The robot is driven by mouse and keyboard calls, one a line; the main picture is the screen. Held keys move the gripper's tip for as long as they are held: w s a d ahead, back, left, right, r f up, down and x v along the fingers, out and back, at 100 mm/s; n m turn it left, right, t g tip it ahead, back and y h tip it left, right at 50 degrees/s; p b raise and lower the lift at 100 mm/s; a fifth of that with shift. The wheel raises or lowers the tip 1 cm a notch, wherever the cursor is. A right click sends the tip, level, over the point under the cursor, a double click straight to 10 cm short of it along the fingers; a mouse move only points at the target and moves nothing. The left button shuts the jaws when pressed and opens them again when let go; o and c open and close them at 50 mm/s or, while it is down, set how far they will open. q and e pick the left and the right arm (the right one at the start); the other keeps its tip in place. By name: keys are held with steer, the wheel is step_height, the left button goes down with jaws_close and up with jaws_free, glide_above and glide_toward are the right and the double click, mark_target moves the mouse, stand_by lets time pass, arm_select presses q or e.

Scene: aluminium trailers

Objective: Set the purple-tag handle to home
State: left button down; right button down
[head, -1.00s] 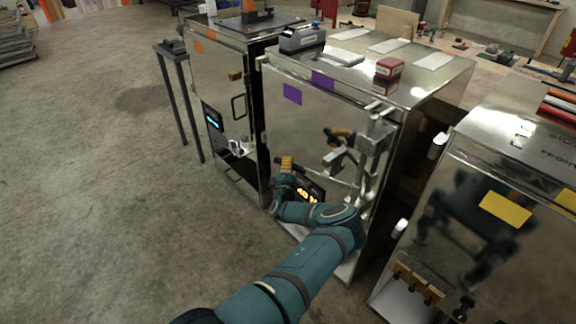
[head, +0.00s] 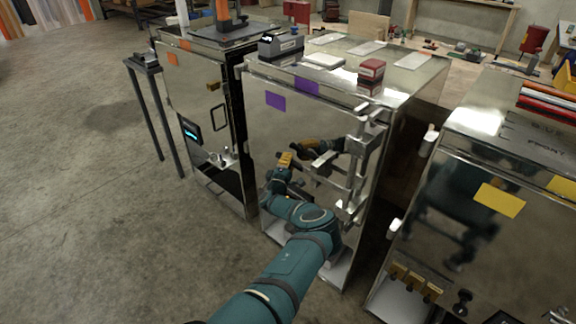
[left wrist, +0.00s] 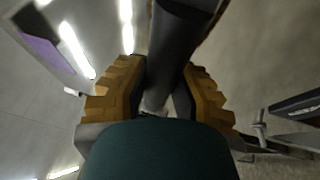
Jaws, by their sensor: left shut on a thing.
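The middle metal cabinet has a mirror-like door (head: 290,125) with purple tags (head: 276,101) near its top edge. A purple tag also shows in the left wrist view (left wrist: 42,50). My left gripper (head: 286,161), with yellow fingers, is in front of this door, left of the upright lock rod (head: 357,165). In the left wrist view its fingers close on both sides of a dark round handle bar (left wrist: 168,50). The handle's far end and pivot are hard to make out. The gripper and arm are reflected in the door. My right gripper is not seen.
A cabinet with an orange tag (head: 173,59) stands left, and one with a yellow tag (head: 499,201) stands right. A red box (head: 371,71) and a grey device (head: 281,46) sit on the middle cabinet. Open concrete floor (head: 90,200) lies to the left.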

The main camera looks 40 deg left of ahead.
arm_select(q)
steer(key=shift+w+r, duration=0.15)
steer(key=shift+w, duration=0.15)
steer(key=c, duration=0.7)
jaws_free()
steer(key=shift+w, duration=0.1)
steer(key=shift+c, duration=0.2)
steer(key=shift+s+d+f, duration=0.15)
steer(key=shift+s+f, duration=0.1)
steer(key=shift+s, duration=0.1)
steer(key=v, duration=1.1)
steer(key=shift+s, duration=0.2)
